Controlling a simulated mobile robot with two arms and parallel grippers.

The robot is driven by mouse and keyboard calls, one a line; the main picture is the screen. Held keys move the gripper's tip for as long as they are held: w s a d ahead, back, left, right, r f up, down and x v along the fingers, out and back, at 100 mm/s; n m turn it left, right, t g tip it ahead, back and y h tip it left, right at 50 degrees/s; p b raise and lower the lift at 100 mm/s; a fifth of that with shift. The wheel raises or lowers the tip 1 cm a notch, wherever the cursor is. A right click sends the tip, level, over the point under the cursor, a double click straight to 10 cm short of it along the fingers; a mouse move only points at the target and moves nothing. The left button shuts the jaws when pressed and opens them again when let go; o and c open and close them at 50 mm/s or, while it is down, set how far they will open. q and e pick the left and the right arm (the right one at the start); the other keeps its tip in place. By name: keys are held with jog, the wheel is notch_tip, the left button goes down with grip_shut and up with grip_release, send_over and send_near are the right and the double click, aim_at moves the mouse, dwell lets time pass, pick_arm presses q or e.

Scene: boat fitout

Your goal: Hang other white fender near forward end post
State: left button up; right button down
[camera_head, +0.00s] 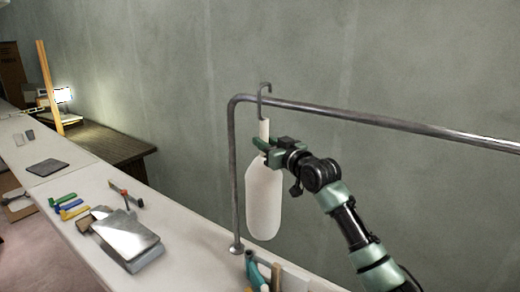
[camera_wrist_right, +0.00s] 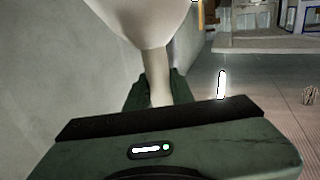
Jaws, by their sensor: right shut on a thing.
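A white fender (camera_head: 264,205) hangs upright beside the bent end post (camera_head: 234,180) of the grey metal rail (camera_head: 380,117). My right gripper (camera_head: 266,146) is shut on the fender's narrow neck. The hook (camera_head: 265,88) on top of the fender reaches up at the rail near the corner bend; I cannot tell whether it bears on the rail. In the right wrist view the fender's body (camera_wrist_right: 145,18) shows at the top, with its neck (camera_wrist_right: 157,75) between the fingers of the right gripper (camera_wrist_right: 155,92). My left gripper is not in view.
A long white counter (camera_head: 85,225) runs along the left, with a metal box (camera_head: 127,238), coloured-handled tools (camera_head: 70,207) and a dark flat plate (camera_head: 47,167). A teal-handled tool (camera_head: 254,270) lies near the post base. A wooden table (camera_head: 105,145) stands behind.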

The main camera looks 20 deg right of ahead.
jog(key=shift+w+d+r+b, duration=0.1)
jog(key=shift+w+d+b, duration=0.25)
jog(key=shift+d, duration=0.25)
jog(key=shift+w+d+f+b, duration=0.1)
jog(key=shift+w+d+b, duration=0.2)
jog(key=shift+d+b, duration=0.2)
jog(key=shift+w+d+r+b, duration=0.1)
jog(key=shift+w+d+b, duration=0.25)
jog(key=shift+d, duration=0.3)
jog(key=shift+f+b, duration=0.8)
jog(key=shift+f, duration=0.75)
jog(key=c, duration=1.1)
grip_release()
jog(key=shift+s+a, duration=0.1)
jog(key=shift+c, duration=0.2)
